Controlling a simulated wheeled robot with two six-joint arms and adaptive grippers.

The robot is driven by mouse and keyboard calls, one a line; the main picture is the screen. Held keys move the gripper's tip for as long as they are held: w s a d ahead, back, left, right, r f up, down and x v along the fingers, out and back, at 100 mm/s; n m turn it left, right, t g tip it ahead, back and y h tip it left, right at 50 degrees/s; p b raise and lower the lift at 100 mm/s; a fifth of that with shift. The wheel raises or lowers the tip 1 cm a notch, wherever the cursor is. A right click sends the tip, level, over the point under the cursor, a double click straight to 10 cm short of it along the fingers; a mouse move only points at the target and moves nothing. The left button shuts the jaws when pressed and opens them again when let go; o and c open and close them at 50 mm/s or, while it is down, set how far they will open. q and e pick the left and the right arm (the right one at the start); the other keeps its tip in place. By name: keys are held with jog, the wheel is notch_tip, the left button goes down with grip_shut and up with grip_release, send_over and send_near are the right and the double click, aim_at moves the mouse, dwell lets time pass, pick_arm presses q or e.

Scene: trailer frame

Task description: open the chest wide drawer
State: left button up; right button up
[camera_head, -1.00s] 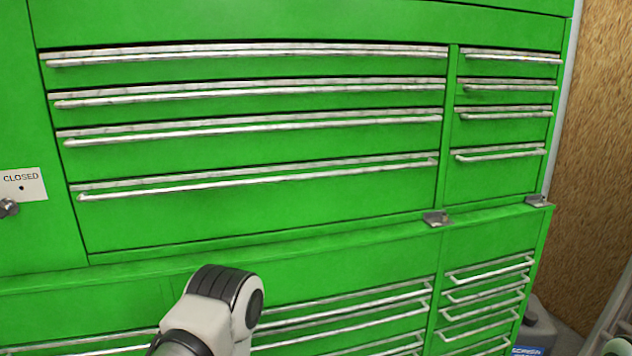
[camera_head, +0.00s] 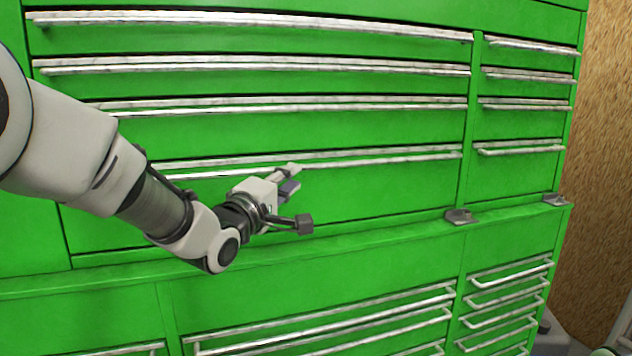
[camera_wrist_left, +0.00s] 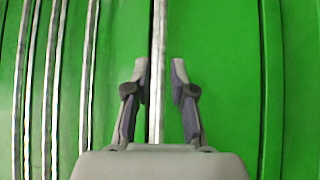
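The green chest has several wide drawers with long silver bar handles, and all look shut. My left gripper (camera_head: 299,197) is open and empty in front of the lowest wide drawer (camera_head: 385,185) of the upper chest. In the left wrist view my left gripper (camera_wrist_left: 159,70) has its two fingers apart, one on each side of a long silver handle (camera_wrist_left: 158,35). The same handle (camera_head: 400,157) runs behind my gripper in the head view. I cannot tell how deep the handle lies between the fingers. My right gripper is not in view.
A column of narrow drawers (camera_head: 520,125) stands to the right. A ledge with small metal latches (camera_head: 461,216) runs below the upper chest, above more drawers (camera_head: 330,330). A brown wall (camera_head: 605,130) is at the far right.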

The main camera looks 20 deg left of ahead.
aim_at(309, 168)
pick_arm(q)
jog(key=p+x, duration=0.2)
jog(key=x, duration=0.6)
jog(key=shift+s+d+f, duration=0.1)
grip_shut()
